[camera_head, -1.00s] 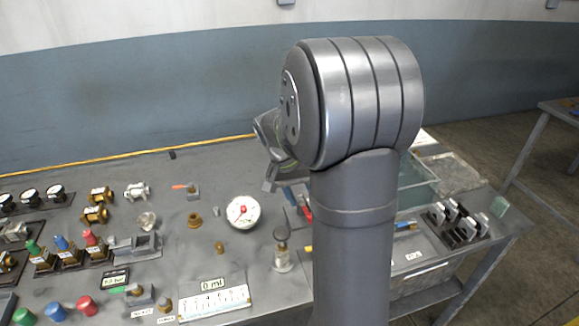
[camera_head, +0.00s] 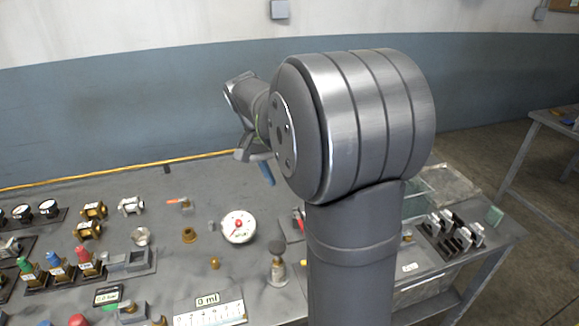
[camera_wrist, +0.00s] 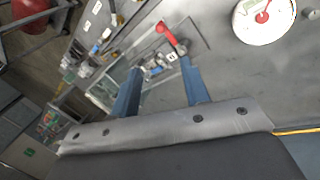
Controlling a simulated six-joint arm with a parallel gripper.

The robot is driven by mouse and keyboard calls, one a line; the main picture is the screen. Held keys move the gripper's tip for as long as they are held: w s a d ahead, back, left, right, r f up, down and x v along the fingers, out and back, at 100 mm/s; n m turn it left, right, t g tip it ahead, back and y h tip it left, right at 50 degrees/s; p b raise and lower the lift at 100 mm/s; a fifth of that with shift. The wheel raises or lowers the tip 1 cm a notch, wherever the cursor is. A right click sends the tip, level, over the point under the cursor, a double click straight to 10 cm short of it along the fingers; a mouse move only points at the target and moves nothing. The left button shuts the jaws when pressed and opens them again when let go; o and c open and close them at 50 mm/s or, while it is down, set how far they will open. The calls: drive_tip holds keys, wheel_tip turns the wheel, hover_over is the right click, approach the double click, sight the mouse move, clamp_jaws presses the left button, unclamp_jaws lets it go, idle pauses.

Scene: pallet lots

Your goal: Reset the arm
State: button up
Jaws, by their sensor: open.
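My gripper (camera_wrist: 160,92) shows in the wrist view as two blue fingers set wide apart on a grey bar, with nothing between them. In the head view my gripper is mostly hidden behind my arm; a blue finger (camera_head: 266,173) shows left of the large grey joint, above the bench (camera_head: 190,163). The fingers are clear of the bench top and touch nothing that I can see.
A round white gauge (camera_head: 239,227) with a red centre lies on the bench. Brass and silver fittings (camera_head: 92,210) and coloured-topped parts (camera_head: 55,262) stand at left. A slotted rack (camera_head: 452,233) stands at right.

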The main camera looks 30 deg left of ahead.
drive_tip(key=shift+f, duration=0.1)
drive_tip(key=x, duration=1.7)
drive_tip(key=shift+f, duration=0.1)
